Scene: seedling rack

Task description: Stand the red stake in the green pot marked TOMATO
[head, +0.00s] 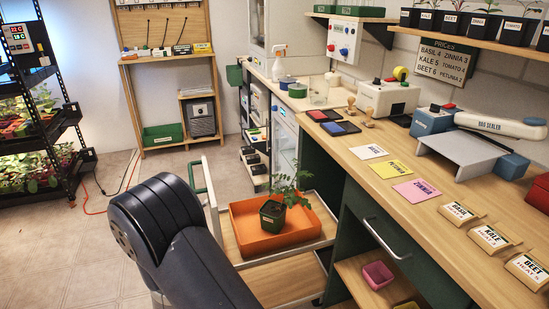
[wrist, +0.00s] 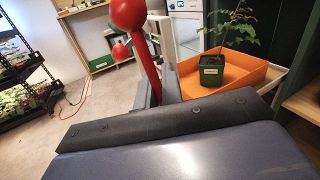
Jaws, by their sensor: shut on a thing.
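The pot also shows in the wrist view (wrist: 209,74), with a small white label I cannot read. The tray is there too (wrist: 245,68). In the wrist view my gripper (wrist: 166,88) is shut on a red stake (wrist: 148,62) with a round red ball at its top end. The stake leans in the picture, left of the pot and apart from it; its lower end is hidden. My gripper is not visible in the head view.
The wooden bench (head: 400,160) stands right of the drawer, with seed cards, packets and a bag sealer (head: 500,124). A green-fronted cabinet (head: 385,236) is below. A plant rack (head: 45,110) is at the left. The floor between is mostly clear.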

